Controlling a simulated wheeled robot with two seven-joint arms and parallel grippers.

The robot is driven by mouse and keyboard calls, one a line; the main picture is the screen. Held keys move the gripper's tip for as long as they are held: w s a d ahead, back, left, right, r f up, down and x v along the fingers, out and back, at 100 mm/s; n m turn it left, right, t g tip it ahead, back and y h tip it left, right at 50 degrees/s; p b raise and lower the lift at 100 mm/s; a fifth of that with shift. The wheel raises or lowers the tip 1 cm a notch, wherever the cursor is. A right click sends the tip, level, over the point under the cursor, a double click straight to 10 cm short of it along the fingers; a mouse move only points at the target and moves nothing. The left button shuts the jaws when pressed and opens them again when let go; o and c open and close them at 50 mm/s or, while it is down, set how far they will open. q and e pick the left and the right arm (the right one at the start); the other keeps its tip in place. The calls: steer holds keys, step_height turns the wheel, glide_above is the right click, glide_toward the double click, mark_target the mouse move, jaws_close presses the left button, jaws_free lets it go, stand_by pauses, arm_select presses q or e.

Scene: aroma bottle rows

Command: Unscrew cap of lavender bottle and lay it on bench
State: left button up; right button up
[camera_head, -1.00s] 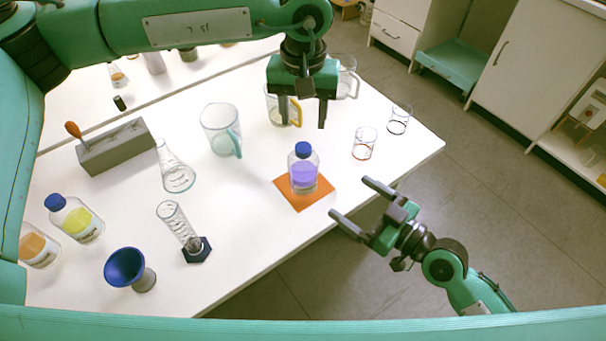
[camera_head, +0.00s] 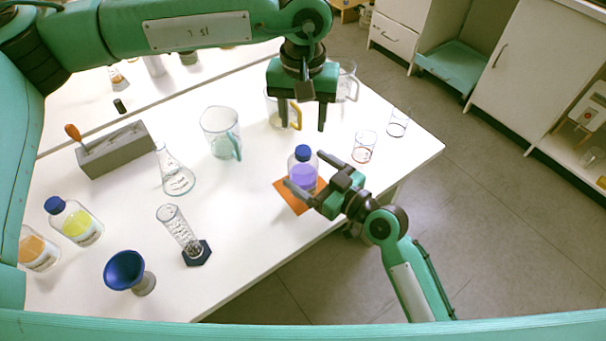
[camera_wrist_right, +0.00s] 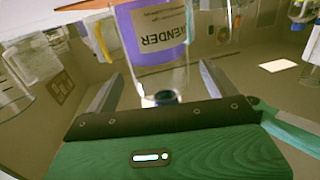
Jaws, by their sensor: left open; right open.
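The lavender bottle (camera_head: 302,176) holds purple liquid and stands upright on an orange mat (camera_head: 296,207). Its blue cap (camera_head: 303,152) is on top. In the right wrist view the bottle (camera_wrist_right: 152,35) shows a label reading "VENDER", upside down, beyond and between the fingers. My right gripper (camera_head: 304,172) is open, its fingers reaching to either side of the bottle; I cannot tell whether they touch it. It also shows in the right wrist view (camera_wrist_right: 157,82). My left gripper (camera_head: 297,115) is open, pointing down above the bench behind the bottle, empty.
The white bench (camera_head: 240,245) has a bare front stretch. A handled jug (camera_head: 220,133), a flask (camera_head: 176,178), a graduated cylinder (camera_head: 178,228) and a blue funnel (camera_head: 125,270) stand left. A small beaker (camera_head: 364,147) stands right of the bottle. A yellow-liquid bottle (camera_head: 76,222) stands far left.

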mark_target(303, 150)
steer(key=shift+w+a, duration=0.3)
jaws_close()
arm_select(q)
steer(key=m, duration=0.8)
steer(key=shift+m, duration=0.3)
steer(key=shift+f, duration=4)
